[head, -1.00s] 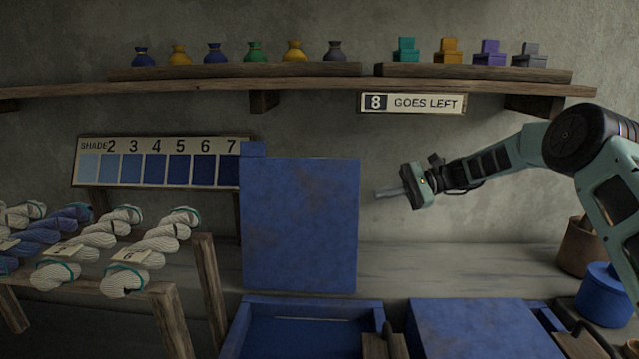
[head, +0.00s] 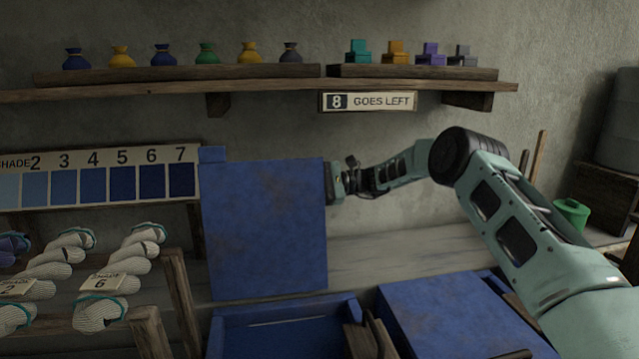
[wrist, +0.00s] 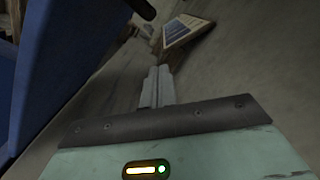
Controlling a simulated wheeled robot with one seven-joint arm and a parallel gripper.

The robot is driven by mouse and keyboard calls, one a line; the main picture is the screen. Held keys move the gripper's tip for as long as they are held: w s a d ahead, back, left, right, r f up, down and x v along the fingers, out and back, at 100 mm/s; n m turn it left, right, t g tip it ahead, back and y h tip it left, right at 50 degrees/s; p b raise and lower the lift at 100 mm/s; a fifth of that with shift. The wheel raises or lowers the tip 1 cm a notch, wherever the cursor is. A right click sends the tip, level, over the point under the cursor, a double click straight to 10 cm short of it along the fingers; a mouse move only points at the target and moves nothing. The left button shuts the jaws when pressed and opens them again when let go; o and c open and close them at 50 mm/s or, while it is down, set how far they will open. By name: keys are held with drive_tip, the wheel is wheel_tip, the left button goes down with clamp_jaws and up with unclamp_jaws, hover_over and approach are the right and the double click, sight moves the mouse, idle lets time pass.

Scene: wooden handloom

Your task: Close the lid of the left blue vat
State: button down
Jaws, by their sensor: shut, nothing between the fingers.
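The left blue vat (head: 285,338) stands open at the bottom of the head view, its dark inside showing. Its blue lid (head: 263,230) stands upright at the back of the vat, with faint brownish stains. The lid's blue also fills the left of the wrist view (wrist: 55,70). In the head view my gripper's body is at the lid's right edge and its fingers are hidden behind the lid. In the wrist view my gripper (wrist: 158,72) has its fingers together and empty, beside the lid. I cannot tell whether they touch it.
The right blue vat (head: 445,310) has its lid down. Yarn skeins lie on a wooden rack (head: 178,290) at left. The shade board (head: 100,180) stands behind; it also shows in the wrist view (wrist: 185,32). A wall shelf (head: 270,93) with a sign (head: 367,101) runs above.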

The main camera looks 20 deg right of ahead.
sight(294, 179)
drive_tip(key=s+a+r, duration=0.2)
drive_tip(key=a+r, duration=0.1)
drive_tip(key=shift+s+p, duration=0.1)
drive_tip(key=shift+p, duration=0.25)
